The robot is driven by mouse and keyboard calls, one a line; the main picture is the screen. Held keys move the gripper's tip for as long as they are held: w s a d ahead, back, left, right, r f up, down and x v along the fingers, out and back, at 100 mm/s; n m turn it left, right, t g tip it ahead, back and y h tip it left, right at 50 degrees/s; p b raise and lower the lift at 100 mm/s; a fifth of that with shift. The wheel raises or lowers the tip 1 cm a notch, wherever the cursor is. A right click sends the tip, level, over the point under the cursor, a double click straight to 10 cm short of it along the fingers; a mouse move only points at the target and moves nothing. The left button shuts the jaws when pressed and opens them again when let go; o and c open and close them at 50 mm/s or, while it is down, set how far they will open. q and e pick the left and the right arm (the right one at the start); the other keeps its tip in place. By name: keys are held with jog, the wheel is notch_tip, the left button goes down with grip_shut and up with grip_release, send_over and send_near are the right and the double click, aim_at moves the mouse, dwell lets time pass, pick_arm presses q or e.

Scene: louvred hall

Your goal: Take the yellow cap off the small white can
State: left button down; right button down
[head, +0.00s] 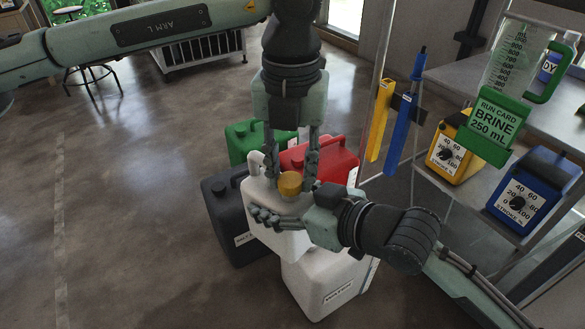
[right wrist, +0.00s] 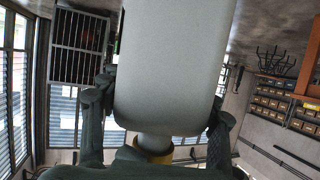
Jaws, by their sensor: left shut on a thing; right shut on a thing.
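The small white can (head: 290,243) is held upright among larger cans, and it fills the middle of the right wrist view (right wrist: 170,70). Its yellow cap (head: 290,184) is at the top, and in the right wrist view the cap (right wrist: 153,156) shows at the end of a white neck. My left gripper (head: 292,180) comes down from above and is shut on the cap, one finger each side. My right gripper (head: 272,214) reaches in from the right and is shut on the can's body. I cannot tell whether the cap is loosened.
A black can (head: 222,205), green can (head: 244,143), red can (head: 338,160) and larger white can (head: 318,282) stand close around. The floor at left is clear.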

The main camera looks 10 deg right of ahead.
pick_arm(q)
jog(key=shift+s+a, duration=0.2)
jog(key=shift+s, duration=0.05)
